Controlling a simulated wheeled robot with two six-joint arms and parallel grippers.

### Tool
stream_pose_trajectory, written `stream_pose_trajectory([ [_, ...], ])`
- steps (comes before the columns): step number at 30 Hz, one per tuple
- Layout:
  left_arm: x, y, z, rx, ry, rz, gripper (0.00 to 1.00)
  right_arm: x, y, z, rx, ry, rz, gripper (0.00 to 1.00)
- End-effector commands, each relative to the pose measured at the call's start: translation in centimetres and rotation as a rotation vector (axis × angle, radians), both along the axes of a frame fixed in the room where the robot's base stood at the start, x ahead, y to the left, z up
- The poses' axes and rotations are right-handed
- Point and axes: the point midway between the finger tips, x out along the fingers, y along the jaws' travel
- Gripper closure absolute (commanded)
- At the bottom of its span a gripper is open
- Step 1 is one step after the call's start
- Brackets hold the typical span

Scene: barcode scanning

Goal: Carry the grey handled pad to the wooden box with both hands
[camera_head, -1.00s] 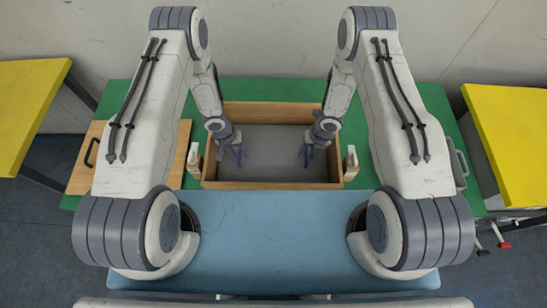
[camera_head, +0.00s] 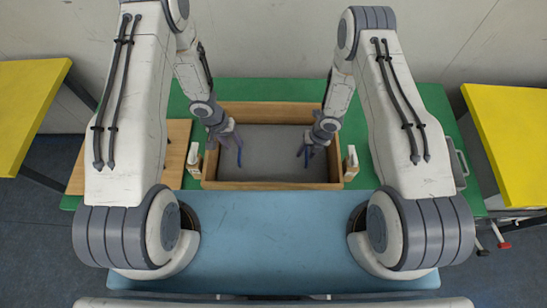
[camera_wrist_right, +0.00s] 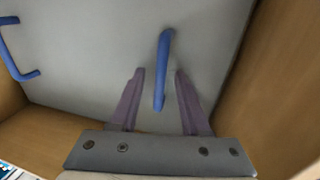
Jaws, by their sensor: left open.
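The grey pad (camera_head: 272,150) lies flat inside the wooden box (camera_head: 272,186), with box walls around it. It also fills much of the right wrist view (camera_wrist_right: 90,60), where two blue handles (camera_wrist_right: 164,55) (camera_wrist_right: 18,55) stand on it. My right gripper (camera_head: 307,153) is open over the pad's right side. In the right wrist view its fingers (camera_wrist_right: 158,75) stand apart on either side of one handle, with gaps. My left gripper (camera_head: 231,143) is open by the left handle (camera_head: 239,155); whether they touch is unclear.
The box stands on a green table (camera_head: 290,91) behind a blue surface (camera_head: 270,240). Small white items (camera_head: 193,156) (camera_head: 352,160) flank the box. A wooden board (camera_head: 178,150) lies left. A grey handle (camera_head: 459,158) shows at right. Yellow tables (camera_head: 30,105) (camera_head: 510,135) stand at both sides.

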Motion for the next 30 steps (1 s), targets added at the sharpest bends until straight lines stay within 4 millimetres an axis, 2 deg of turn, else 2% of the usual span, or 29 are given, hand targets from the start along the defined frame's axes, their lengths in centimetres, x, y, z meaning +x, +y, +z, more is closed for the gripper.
stream_pose_trajectory([
  [4, 0.0, 0.2, 0.7, 0.001, 0.000, 0.000, 0.56, 0.1, 0.0, 0.3, 0.002, -0.002, 0.001, 0.56],
  [7, 0.0, 0.2, 0.8, 0.001, 0.001, 0.001, 0.56, 0.1, -0.2, 1.3, 0.001, -0.002, 0.001, 0.56],
  [19, 0.0, 0.2, 0.7, 0.000, 0.000, 0.000, 0.56, 0.0, -2.0, 9.3, 0.000, -0.004, 0.000, 0.56],
  [24, 0.0, 0.2, 0.7, 0.000, 0.000, 0.000, 0.56, 0.0, -2.3, 10.9, 0.001, -0.002, 0.001, 0.56],
  [30, 0.0, 0.2, 0.7, 0.000, 0.000, 0.000, 0.56, -0.1, -2.5, 11.7, 0.000, -0.001, 0.000, 0.56],
])
